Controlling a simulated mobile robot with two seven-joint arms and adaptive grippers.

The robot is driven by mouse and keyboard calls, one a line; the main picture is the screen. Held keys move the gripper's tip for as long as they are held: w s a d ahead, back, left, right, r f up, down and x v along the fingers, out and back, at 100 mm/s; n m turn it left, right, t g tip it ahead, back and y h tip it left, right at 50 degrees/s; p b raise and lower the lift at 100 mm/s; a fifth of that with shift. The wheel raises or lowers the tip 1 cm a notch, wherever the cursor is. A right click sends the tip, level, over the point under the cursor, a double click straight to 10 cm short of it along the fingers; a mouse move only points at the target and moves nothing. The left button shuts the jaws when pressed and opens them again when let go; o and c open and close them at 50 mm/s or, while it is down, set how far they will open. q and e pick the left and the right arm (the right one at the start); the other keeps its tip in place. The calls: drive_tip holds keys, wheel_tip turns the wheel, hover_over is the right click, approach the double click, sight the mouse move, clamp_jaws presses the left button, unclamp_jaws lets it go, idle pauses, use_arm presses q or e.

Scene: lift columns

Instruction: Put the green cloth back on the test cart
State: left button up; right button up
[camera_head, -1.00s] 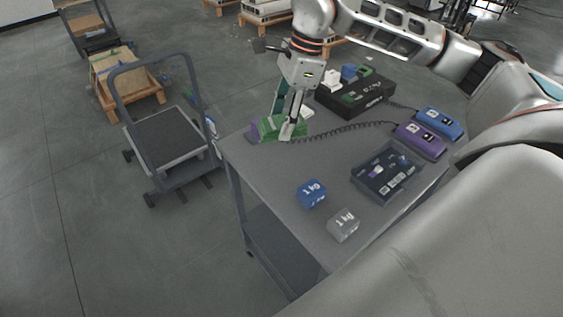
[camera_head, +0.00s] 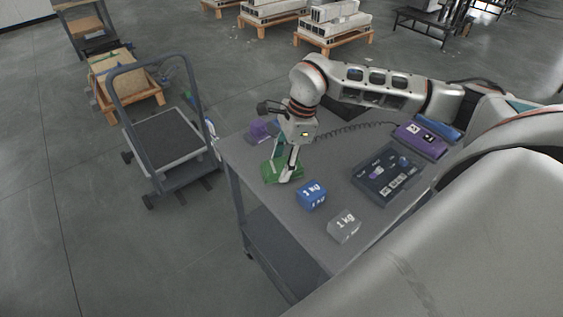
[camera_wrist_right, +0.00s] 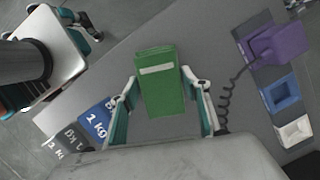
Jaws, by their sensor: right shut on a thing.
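The green cloth (camera_head: 282,174) is a folded block with a pale stripe, seen also in the right wrist view (camera_wrist_right: 158,98). It is at the left side of the grey cart top (camera_head: 318,238), left of the blue 1 kg block. My right gripper (camera_head: 290,167) is shut on it, with a finger on each side in the right wrist view. Whether the cloth touches the cart top or hangs just above it, I cannot tell. My left gripper is not in view.
On the cart are a blue 1 kg block (camera_head: 311,195), a grey 1 kg block (camera_head: 344,226), a dark tray (camera_head: 372,193), a purple device (camera_head: 420,140) and a purple block (camera_head: 263,129) near a coiled cable (camera_head: 350,128). A platform trolley (camera_head: 165,145) stands left.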

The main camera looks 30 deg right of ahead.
drive_tip(key=shift+f, duration=0.15)
drive_tip(key=o, duration=1.1)
drive_tip(key=v, duration=1.2)
drive_tip(key=shift+r+p, duration=0.25)
drive_tip(key=shift+p, duration=0.05)
